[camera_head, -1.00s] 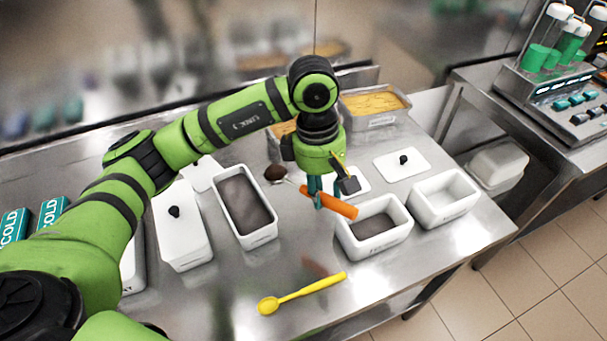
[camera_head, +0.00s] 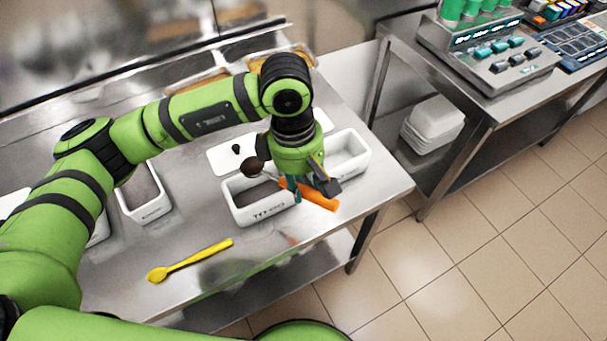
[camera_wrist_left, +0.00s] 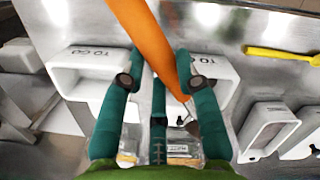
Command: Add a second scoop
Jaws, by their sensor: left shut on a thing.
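My left gripper (camera_head: 301,187) is shut on the orange handle (camera_head: 321,201) of a scoop. The scoop's bowl (camera_head: 253,167) carries a dark brown ball and appears above the back part of a white TO GO tub (camera_head: 265,213). That tub holds brown content; its right end is partly hidden by my gripper. A second white TO GO tub (camera_head: 356,166) stands behind and to the right, partly hidden by the arm, and looks empty. In the left wrist view the orange handle (camera_wrist_left: 143,38) crosses between my fingers (camera_wrist_left: 160,83). My right gripper is not in view.
A yellow scoop (camera_head: 190,260) lies on the steel counter's front part. A long tub (camera_head: 149,213) of brown content stands left. A white lid (camera_head: 222,161) with a black knob lies behind the TO GO tub. A machine table (camera_head: 485,105) stands right, across a floor gap.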

